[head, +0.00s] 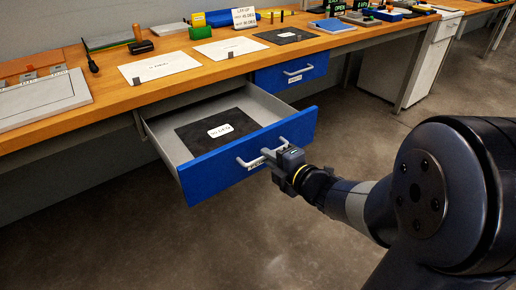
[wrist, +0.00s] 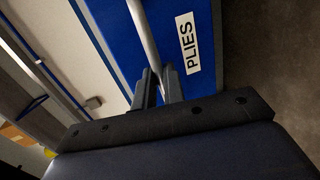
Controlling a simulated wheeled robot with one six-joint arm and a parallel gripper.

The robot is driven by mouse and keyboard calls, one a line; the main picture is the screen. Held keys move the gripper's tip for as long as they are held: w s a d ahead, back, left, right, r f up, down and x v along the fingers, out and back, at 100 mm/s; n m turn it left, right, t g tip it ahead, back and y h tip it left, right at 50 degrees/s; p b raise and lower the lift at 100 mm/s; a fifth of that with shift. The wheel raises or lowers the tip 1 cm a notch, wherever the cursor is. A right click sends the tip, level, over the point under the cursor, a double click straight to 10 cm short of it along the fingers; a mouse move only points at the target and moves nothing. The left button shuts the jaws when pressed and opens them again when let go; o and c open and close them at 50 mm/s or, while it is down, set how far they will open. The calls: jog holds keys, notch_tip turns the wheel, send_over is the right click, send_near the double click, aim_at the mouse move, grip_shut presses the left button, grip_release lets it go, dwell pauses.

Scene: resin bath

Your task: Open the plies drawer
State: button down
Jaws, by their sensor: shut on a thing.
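The plies drawer (head: 246,153) has a blue front and grey walls, and stands pulled well out from under the bench. Its front also shows in the wrist view (wrist: 206,77) with a white label (wrist: 188,46) reading PLIES. A black sheet (head: 213,131) with a white 90 DEG label lies inside. My gripper (head: 273,155) is shut on the drawer's handle (head: 250,162), a pale bar across the front. In the wrist view the gripper's fingers (wrist: 159,87) are around the bar (wrist: 143,35). The part of the bar between the fingers is hidden.
A second blue drawer (head: 291,72), shut, is to the right under the wooden bench (head: 205,72). White sheets (head: 158,67), a black sheet (head: 285,35) and a LAY UP sign (head: 243,17) are on the bench. The floor (head: 200,240) before the drawer is clear.

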jog(key=shift+f+v, duration=0.1)
jog(key=shift+v, duration=0.5)
jog(key=shift+f+v, duration=0.15)
jog(key=shift+v, duration=0.4)
jog(key=c, duration=1.5)
grip_release()
jog(key=p+v, duration=0.2)
jog(key=v, duration=0.9)
jog(key=shift+p, duration=0.35)
jog(key=shift+w, duration=0.1)
jog(key=b+x, duration=0.2)
jog(key=x, duration=0.9)
jog(key=shift+b, duration=0.35)
